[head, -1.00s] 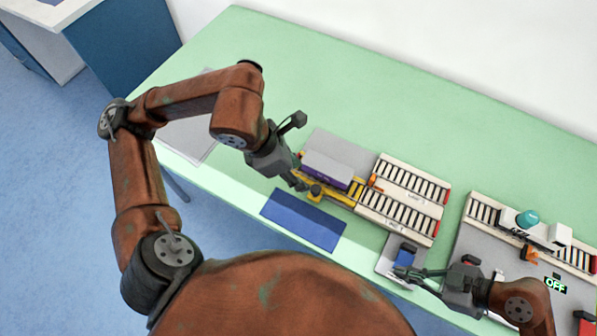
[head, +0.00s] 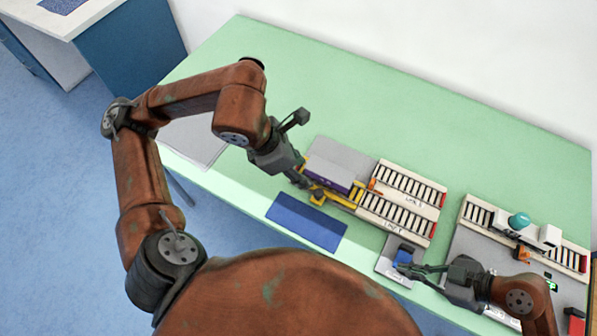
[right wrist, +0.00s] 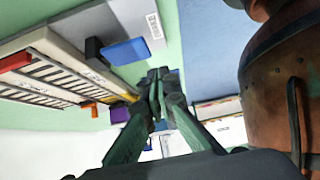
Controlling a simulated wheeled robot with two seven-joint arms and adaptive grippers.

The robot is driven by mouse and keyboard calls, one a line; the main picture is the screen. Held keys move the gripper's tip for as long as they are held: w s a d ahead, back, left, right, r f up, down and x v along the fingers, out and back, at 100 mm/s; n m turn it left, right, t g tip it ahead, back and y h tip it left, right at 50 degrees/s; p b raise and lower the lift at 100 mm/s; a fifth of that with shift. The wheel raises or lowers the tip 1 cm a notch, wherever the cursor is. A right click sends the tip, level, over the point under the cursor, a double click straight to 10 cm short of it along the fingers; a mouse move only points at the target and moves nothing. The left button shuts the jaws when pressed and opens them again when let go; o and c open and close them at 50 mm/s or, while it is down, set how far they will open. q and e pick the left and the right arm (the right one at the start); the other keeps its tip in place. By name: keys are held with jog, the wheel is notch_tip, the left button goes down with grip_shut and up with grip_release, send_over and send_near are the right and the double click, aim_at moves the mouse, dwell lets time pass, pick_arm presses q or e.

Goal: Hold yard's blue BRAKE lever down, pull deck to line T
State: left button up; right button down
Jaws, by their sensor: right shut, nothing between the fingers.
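The yellow deck (head: 342,199) carries a grey and purple block and sits left of two slatted tracks. Its yellow handle (head: 317,198) is at its near left. My left gripper (head: 303,183) is beside that handle; whether its fingers are open or shut on it is hidden. The blue lever (head: 404,254) stands on a grey plate in front of the near track, and also shows in the right wrist view (right wrist: 125,52). My right gripper (head: 405,268) is shut and empty, its tips close by the lever; contact is unclear. The near track (head: 400,219) has a blurred line label.
The far track (head: 412,185) lies behind the near one, both with red right ends. A dark blue mat (head: 306,222) lies in front of the deck. A second grey unit with a white crane and teal knob (head: 519,220) stands at right. The green table (head: 330,85) is clear behind.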

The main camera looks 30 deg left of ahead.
pick_arm(q)
jog(key=r+p, duration=0.1)
jog(key=r, duration=0.2)
jog(key=r+p, duration=0.1)
jog(key=shift+s+r+p, duration=0.25)
jog(key=shift+s+p, duration=0.05)
pick_arm(e)
jog(key=v, duration=1.1)
jog(key=shift+a+r, duration=0.3)
jog(key=shift+r, duration=0.1)
